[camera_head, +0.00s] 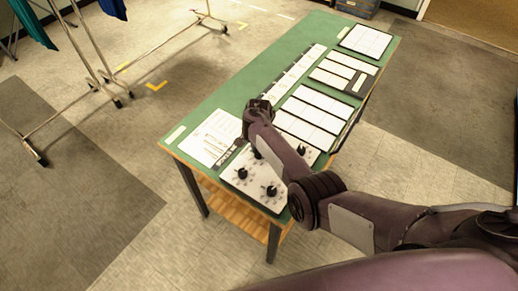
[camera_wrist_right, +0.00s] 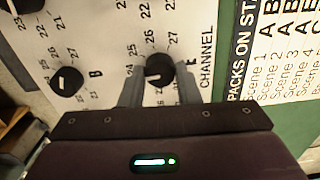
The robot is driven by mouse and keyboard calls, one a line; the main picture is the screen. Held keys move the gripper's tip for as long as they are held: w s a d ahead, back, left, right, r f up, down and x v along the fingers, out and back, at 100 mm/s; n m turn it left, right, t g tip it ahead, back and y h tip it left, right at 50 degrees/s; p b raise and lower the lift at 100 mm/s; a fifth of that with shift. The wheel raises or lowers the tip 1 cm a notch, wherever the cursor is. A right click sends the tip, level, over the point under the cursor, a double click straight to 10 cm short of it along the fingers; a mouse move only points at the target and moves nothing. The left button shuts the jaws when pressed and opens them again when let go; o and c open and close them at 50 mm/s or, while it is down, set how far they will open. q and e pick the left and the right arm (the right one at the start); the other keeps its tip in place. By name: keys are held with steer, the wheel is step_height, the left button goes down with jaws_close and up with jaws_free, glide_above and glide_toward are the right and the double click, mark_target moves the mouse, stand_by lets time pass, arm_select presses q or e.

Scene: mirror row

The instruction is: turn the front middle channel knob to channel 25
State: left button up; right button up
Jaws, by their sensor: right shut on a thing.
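The black channel knob (camera_wrist_right: 157,68) sits on the white panel (camera_wrist_right: 100,30) in the right wrist view, beside the word CHANNEL and a letter partly hidden by a finger. My right gripper (camera_wrist_right: 158,88) is shut around it, one finger on each side. Numbers from about 22 to 27 ring the knob. A pale mark shows on its face, but I cannot tell which number it points to. A second knob (camera_wrist_right: 67,81), marked B, is to the left. In the head view my right arm hides part of the panel (camera_head: 268,203). My left gripper is out of view.
The panel lies at the near end of a green table (camera_head: 205,103). A printed sheet (camera_wrist_right: 285,50) lies beside it. Several white cards and trays fill the far part of the table. A clothes rack (camera_head: 95,60) stands on the floor at left.

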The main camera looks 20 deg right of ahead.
steer(key=m, duration=0.4)
steer(key=shift+m+b, duration=0.75)
steer(key=shift+m, duration=1.55)
steer(key=o, duration=1)
steer(key=shift+c, duration=0.2)
step_height(320, 180, up, 8)
steer(key=shift+f+p, duration=0.15)
steer(key=shift+p, duration=0.7)
